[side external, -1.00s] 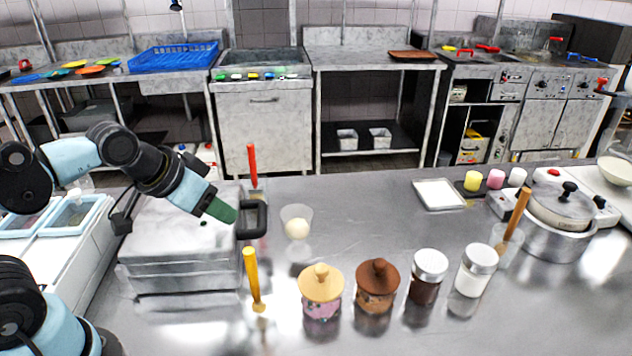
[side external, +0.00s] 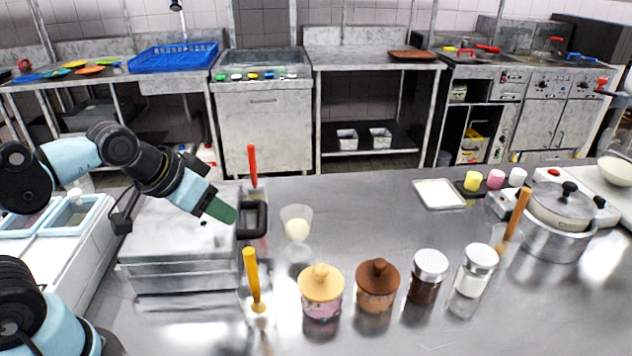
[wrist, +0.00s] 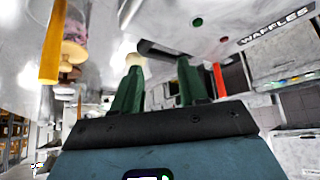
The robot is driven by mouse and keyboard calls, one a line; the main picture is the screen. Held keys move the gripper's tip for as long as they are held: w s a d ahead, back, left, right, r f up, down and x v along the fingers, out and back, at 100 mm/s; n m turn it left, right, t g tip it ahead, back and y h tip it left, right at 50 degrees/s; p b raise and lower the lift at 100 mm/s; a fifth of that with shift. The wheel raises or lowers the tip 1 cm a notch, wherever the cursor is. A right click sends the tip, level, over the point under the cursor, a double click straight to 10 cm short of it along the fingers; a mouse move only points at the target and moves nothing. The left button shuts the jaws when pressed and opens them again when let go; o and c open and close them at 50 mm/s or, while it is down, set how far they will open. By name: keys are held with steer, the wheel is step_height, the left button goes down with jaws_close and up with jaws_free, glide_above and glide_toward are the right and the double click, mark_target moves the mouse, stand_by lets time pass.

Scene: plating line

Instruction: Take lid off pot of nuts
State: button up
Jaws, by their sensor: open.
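Two small pots with knobbed lids stand on the steel counter. The left pot (side external: 322,309) has a pale wooden lid (side external: 321,283) and pinkish contents. The right pot (side external: 374,301) has a brown lid (side external: 377,277) and brownish contents, which look like nuts, though I cannot tell for sure. Both lids sit on their pots. My gripper (side external: 221,211) is to the left of both pots and higher, by the waffle maker's black handle. In the wrist view my gripper (wrist: 160,72) shows two green fingers spread apart with nothing held between them.
The grey waffle maker (side external: 180,275) is below my gripper. A yellow-handled tool (side external: 252,275), a red-handled tool (side external: 252,165) and a cup (side external: 297,224) stand near. Two white-lidded jars (side external: 429,278) are right of the pots. A lidded saucepan (side external: 555,238) is farther right.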

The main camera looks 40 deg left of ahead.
steer(key=o, duration=1.1)
steer(key=w+d+r+m+g, duration=0.2)
steer(key=w+d+r+m, duration=0.2)
steer(key=w+d+r, duration=0.1)
steer(key=m+g, duration=0.5)
steer(key=m, duration=0.5)
glide_above(380, 261)
steer(key=f, duration=0.1)
step_height(380, 261, down, 12)
steer(key=shift+r, duration=0.2)
